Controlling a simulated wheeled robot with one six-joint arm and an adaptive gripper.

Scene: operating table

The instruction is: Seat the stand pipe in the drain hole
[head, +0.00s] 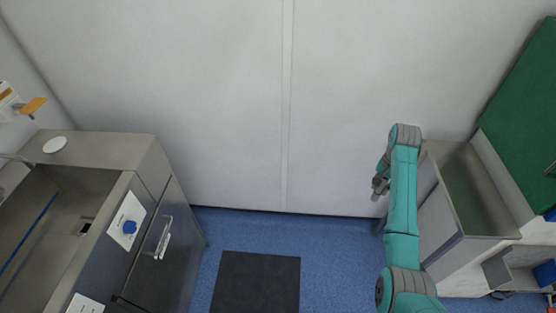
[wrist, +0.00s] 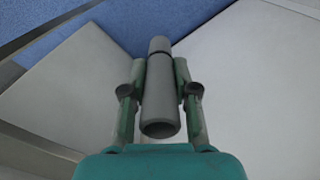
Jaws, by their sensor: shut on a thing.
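My gripper (wrist: 160,78) is shut on the grey stand pipe (wrist: 159,100), with one finger on each side of it. The pipe has a dark ring near its far end, and its open hollow end faces the wrist camera. In the head view my gripper (head: 381,178) hangs at the right, in front of the wall, with the grey pipe (head: 379,186) small at its tip. The steel sink (head: 28,225) is far to the left. A small dark square opening (head: 86,227) in its floor looks like the drain hole. Nothing visible stands in it.
A blue rod (head: 30,232) lies across the sink. A dark mat (head: 256,284) lies on the blue floor. A steel basin unit (head: 470,195) stands close to my arm.

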